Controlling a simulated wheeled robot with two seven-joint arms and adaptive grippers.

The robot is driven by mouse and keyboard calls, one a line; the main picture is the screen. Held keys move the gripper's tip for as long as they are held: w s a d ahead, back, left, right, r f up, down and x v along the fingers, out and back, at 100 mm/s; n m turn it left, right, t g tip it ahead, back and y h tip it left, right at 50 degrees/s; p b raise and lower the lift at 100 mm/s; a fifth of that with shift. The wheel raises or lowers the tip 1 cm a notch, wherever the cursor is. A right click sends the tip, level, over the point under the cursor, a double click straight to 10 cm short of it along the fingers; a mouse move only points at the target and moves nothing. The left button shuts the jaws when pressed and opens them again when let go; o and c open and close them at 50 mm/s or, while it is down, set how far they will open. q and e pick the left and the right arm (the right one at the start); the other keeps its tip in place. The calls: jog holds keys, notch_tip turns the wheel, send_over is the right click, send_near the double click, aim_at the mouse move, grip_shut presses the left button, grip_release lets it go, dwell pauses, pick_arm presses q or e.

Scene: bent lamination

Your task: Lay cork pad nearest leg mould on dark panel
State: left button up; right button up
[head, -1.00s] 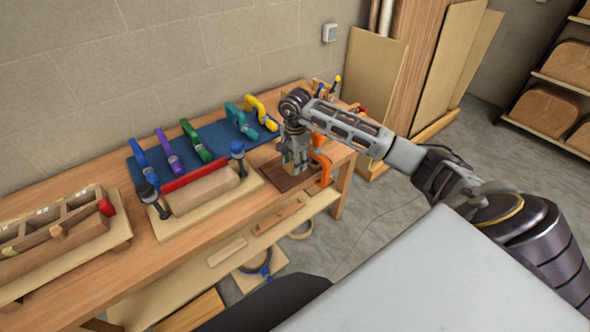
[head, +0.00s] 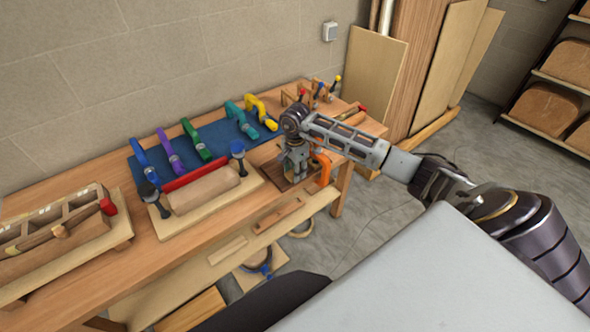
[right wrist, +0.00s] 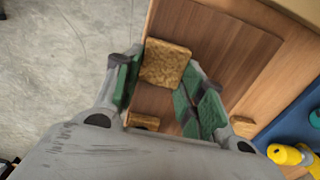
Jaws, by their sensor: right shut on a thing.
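My right gripper (head: 296,172) points down over the dark panel (head: 272,173) at the right end of the bench. It also shows in the right wrist view (right wrist: 160,82), its green-padded fingers shut on a square cork pad (right wrist: 165,62). The pad is over the brown panel (right wrist: 232,50); I cannot tell whether it touches it. Two more cork pieces, one left (right wrist: 143,121) and one right (right wrist: 243,126), show partly behind the gripper. A curved wooden mould (head: 205,190) with a red bar lies on a pale board left of the panel. My left gripper is not in view.
An orange clamp (head: 323,168) stands close to the right of my gripper. A blue mat (head: 212,138) with several coloured clamps lies behind. A wooden tray (head: 60,230) is at the left. Small tools stand at the bench's back right. Open floor is to the right.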

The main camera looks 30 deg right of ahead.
jog(key=shift+f, duration=0.15)
jog(key=o, duration=0.7)
jog(key=shift+c, duration=0.2)
jog(key=shift+r, duration=0.2)
jog(key=shift+r, duration=0.35)
notch_tip(320, 180, up, 11)
jog(key=b, duration=0.2)
jog(key=shift+r, duration=0.15)
dwell(0.3)
